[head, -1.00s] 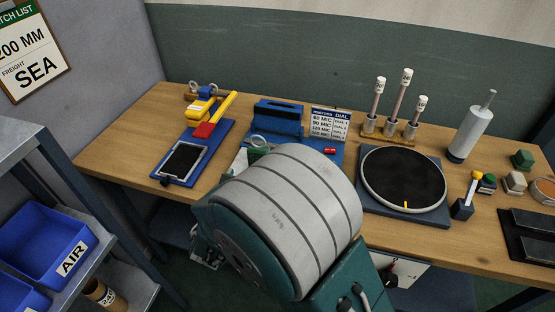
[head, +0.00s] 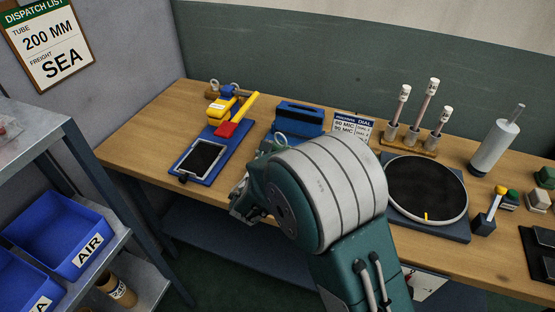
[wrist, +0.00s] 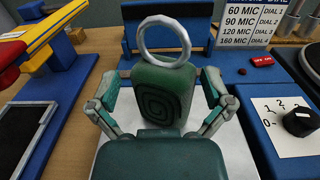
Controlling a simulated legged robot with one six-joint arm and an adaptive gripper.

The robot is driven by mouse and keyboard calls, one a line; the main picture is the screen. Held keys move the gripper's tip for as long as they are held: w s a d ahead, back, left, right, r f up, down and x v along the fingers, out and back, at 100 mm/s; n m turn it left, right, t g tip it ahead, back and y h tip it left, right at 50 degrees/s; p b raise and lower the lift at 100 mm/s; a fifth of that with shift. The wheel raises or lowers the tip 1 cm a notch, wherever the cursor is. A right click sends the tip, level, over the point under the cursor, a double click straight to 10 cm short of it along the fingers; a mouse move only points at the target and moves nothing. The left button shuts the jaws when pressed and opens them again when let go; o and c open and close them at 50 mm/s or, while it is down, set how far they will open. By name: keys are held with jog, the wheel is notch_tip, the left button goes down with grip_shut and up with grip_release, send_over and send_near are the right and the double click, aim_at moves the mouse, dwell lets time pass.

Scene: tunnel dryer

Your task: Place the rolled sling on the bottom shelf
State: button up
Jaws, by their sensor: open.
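The rolled sling (wrist: 163,97) is a dark green coil with a spiral end and a metal ring (wrist: 164,40) standing at its top. It rests on a pale plate on the workbench. My gripper (wrist: 160,88) is open, with one finger on each side of the sling and small gaps between. In the head view the ring (head: 280,141) shows, while my wrist hides most of the sling and gripper. A metal rack stands at the left, with a lower shelf (head: 146,287). Whether this is its bottom shelf I cannot tell.
A dial knob (wrist: 300,122) lies right of my gripper. A round black plate (head: 426,188) is farther right.

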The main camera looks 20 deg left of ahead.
jog(key=shift+d+r, duration=0.1)
jog(key=shift+d, duration=0.15)
jog(key=c, duration=0.9)
jog(key=shift+d, duration=0.2)
jog(key=shift+c, duration=0.3)
jog(key=shift+a+r, duration=0.2)
jog(key=shift+a, duration=0.05)
grip_shut()
jog(key=shift+a+r, duration=0.1)
jog(key=shift+r, duration=0.3)
jog(key=s+r, duration=1.1)
jog(key=s, duration=0.3)
jog(key=shift+a+r, duration=0.3)
jog(key=shift+r, duration=0.1)
jog(key=shift+s, duration=0.1)
jog(key=o, duration=0.7)
grip_release()
